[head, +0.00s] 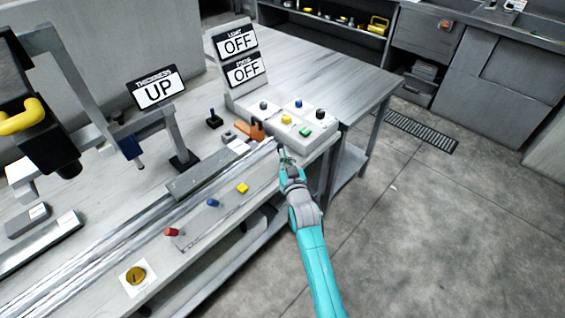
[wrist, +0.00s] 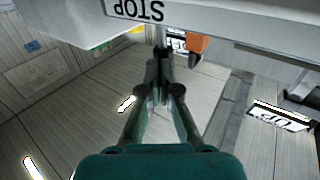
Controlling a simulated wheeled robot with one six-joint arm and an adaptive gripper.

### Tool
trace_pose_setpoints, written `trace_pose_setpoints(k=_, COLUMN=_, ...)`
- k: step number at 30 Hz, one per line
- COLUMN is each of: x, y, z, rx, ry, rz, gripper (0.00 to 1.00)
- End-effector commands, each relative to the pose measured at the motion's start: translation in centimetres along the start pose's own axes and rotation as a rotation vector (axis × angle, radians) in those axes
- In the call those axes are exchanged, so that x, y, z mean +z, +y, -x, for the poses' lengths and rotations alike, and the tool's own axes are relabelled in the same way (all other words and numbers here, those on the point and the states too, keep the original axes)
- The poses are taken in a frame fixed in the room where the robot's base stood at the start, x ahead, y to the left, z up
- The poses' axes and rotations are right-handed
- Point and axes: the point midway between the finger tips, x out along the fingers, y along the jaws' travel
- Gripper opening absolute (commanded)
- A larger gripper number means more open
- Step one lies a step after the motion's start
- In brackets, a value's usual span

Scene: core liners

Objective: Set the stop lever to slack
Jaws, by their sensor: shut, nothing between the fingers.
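The stop lever appears to be the orange piece (head: 257,131) by the end of the rail, beside the control box. In the wrist view an orange block (wrist: 199,45) shows just right of my fingertips, near a grey bar with an upside-down STOP label (wrist: 135,9). A small white label (wrist: 177,41) with dark print, too small to read, sits behind the fingertips. My gripper (head: 284,156) is at the bench's front edge, in front of the lever. In the wrist view my gripper (wrist: 163,56) is shut and empty, apart from the orange block. The lever's setting cannot be read.
The control box (head: 291,140) with several coloured buttons stands behind my gripper. Signs read OFF (head: 239,42) and UP (head: 158,89). A long metal rail (head: 130,230) runs along the bench. Red (head: 171,232), blue and yellow pieces line the front edge. The floor at right is clear.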

Motion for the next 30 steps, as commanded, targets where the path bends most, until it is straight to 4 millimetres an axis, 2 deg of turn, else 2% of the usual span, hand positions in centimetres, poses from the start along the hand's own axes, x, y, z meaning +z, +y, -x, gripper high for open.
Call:
trace_pose_setpoints(k=17, x=-0.5, y=2.0, z=-1.3, rx=0.001, ry=-0.232, rz=-0.348, gripper=0.00)
trace_pose_setpoints(k=26, x=-0.4, y=2.0, z=-1.1, rx=0.001, ry=-0.236, rz=-0.353, gripper=0.00)
trace_pose_setpoints(k=30, x=-0.6, y=2.0, z=0.0, rx=0.001, ry=-0.236, rz=-0.353, gripper=0.00)
